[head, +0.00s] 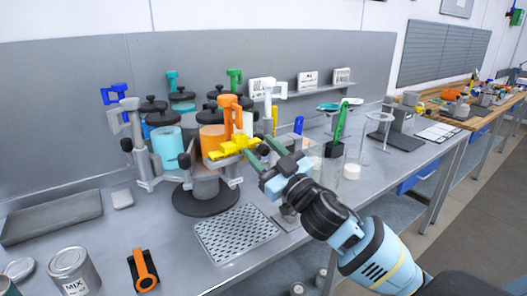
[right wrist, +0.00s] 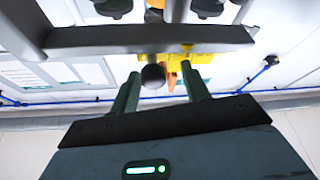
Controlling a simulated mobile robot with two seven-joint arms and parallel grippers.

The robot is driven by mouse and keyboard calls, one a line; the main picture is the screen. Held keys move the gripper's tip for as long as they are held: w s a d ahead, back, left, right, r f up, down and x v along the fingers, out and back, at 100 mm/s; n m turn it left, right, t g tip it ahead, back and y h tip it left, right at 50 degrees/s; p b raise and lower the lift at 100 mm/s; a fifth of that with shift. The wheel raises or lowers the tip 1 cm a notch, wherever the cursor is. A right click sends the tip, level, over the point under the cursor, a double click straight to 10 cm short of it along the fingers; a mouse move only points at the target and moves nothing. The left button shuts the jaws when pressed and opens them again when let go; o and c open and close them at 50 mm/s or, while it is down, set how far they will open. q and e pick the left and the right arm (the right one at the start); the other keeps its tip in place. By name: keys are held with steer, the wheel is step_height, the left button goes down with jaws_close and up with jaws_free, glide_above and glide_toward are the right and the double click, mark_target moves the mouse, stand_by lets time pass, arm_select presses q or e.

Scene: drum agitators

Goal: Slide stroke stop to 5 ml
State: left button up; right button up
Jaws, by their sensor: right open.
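A yellow fitting (head: 235,146) sits low on the front of the drum agitator stand, by an upright orange lever (head: 237,112); I cannot tell which part is the stroke stop, and no 5 ml mark is readable. My right gripper (head: 256,149) points at the yellow fitting from the right, its green fingers apart and close to it. In the right wrist view, the open fingers (right wrist: 162,84) have a dark round knob (right wrist: 153,76) and part of the orange piece (right wrist: 172,72) between and beyond them. The yellow piece (right wrist: 200,57) shows behind the right finger. My left gripper is out of view.
Several coloured drums with black lids surround the stand, including a cyan drum (head: 167,145). A perforated tray (head: 235,233) lies in front, with an orange-handled tool (head: 143,270) and a MIX can (head: 75,273) to the left. A grey bar (right wrist: 150,40) crosses close above the fingers.

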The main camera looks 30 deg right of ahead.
steer(key=shift+d, duration=0.1)
steer(key=shift+s+f, duration=0.35)
steer(key=shift+s, duration=0.05)
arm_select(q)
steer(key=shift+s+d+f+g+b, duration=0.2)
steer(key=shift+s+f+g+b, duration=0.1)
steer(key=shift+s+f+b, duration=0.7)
arm_select(e)
steer(key=v, duration=0.6)
steer(key=shift+s, duration=0.4)
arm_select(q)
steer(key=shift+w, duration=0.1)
arm_select(e)
steer(key=shift+d, duration=0.1)
